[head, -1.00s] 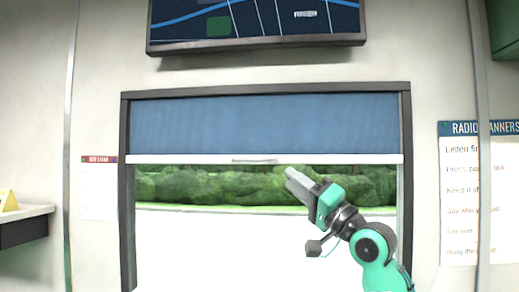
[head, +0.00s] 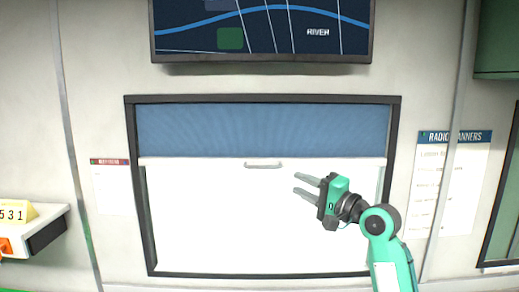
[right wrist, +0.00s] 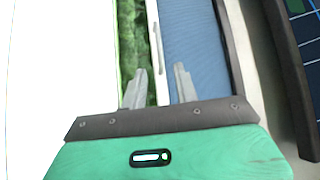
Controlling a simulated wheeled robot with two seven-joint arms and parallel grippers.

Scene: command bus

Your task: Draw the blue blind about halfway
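The blue blind (head: 255,130) hangs in the upper third or so of the dark-framed window in the head view. A white bottom bar runs along its lower edge, with a small grey handle (head: 263,165) near the middle. My right gripper (head: 295,184) is open and empty, right of the handle and slightly lower, its fingers pointing left. In the right wrist view the open fingers (right wrist: 160,84) appear either side of the bar, with the blue cloth (right wrist: 192,45) to the right. Contact is not visible. My left gripper is not in view.
The window frame (head: 130,180) surrounds the opening, whose lower part is bright and empty. A dark map screen (head: 262,57) is above it. A radio poster (head: 450,185) hangs on the right. A shelf with a yellow number sign (head: 18,213) stands at the left.

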